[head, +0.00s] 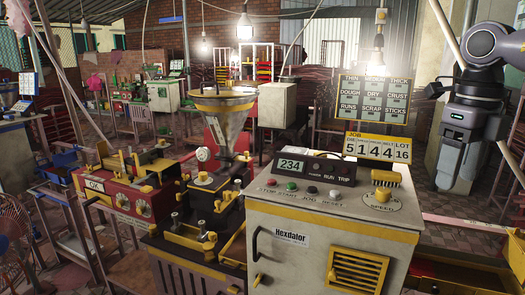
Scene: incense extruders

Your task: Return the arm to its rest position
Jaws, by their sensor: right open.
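My right arm comes in from the upper right edge. Its gripper (458,176) points down, with its fingers apart and nothing seen between them. It hangs to the right of the job sign, clear of the pale control cabinet (345,218), and no contact shows. My left arm and gripper are not in view.
The cabinet carries a "234" display (292,165), several buttons and a yellow speed knob (382,195). A yellow job sign (378,149) and a word board (374,97) stand behind. Left are a hopper (223,118) and a red machine (120,195).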

